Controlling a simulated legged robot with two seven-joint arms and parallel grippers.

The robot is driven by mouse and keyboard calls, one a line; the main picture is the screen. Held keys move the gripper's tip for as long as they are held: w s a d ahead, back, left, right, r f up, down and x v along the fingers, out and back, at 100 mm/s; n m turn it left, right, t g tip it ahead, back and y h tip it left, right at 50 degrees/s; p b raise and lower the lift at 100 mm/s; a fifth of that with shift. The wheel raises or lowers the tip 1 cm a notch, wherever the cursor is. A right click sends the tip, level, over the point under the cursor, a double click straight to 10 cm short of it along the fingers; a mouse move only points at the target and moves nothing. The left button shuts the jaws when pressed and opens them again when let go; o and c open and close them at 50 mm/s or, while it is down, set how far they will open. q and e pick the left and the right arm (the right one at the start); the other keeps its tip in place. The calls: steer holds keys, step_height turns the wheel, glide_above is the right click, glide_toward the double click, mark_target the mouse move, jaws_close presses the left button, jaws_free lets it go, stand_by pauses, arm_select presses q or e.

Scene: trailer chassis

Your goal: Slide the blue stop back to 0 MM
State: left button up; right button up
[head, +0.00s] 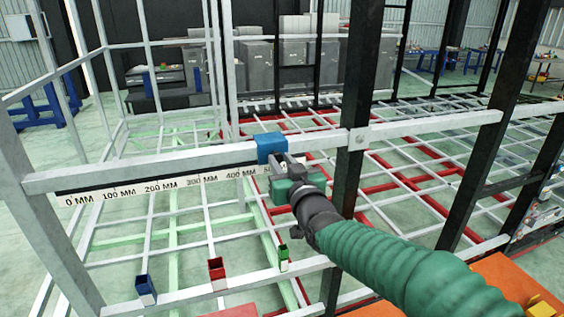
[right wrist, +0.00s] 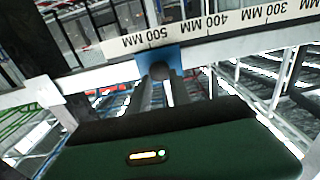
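The blue stop (head: 270,146) sits on the grey horizontal rail, at the right end of the white millimetre scale (head: 160,184). In the right wrist view the blue stop (right wrist: 158,56) is beside the 500 MM mark, with a round dark knob (right wrist: 161,70) facing me. My right gripper (head: 279,164) is at the front of the stop. Its fingers (right wrist: 161,82) lie on both sides of the knob, which fills the gap between them. The 0 MM mark (head: 77,200) is at the scale's left end, well left of the stop. My left gripper is not in view.
A dark upright post (head: 352,120) stands just right of the stop. Small blue (head: 146,288), red (head: 217,269) and green (head: 283,257) holders are on a lower rail. The rail left of the stop looks clear up to a grey slanted post (head: 35,205).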

steer(key=shift+w+d+r, duration=0.1)
steer(key=shift+w+d, duration=0.05)
steer(key=shift+d, duration=0.25)
steer(key=shift+c, duration=1.2)
steer(key=shift+w+d, duration=0.15)
steer(key=shift+d, duration=0.25)
jaws_close()
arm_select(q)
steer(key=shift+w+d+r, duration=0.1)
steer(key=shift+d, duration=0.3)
arm_select(e)
steer(key=shift+s+a, duration=0.2)
steer(key=shift+a, duration=0.3)
steer(key=shift+d, duration=0.1)
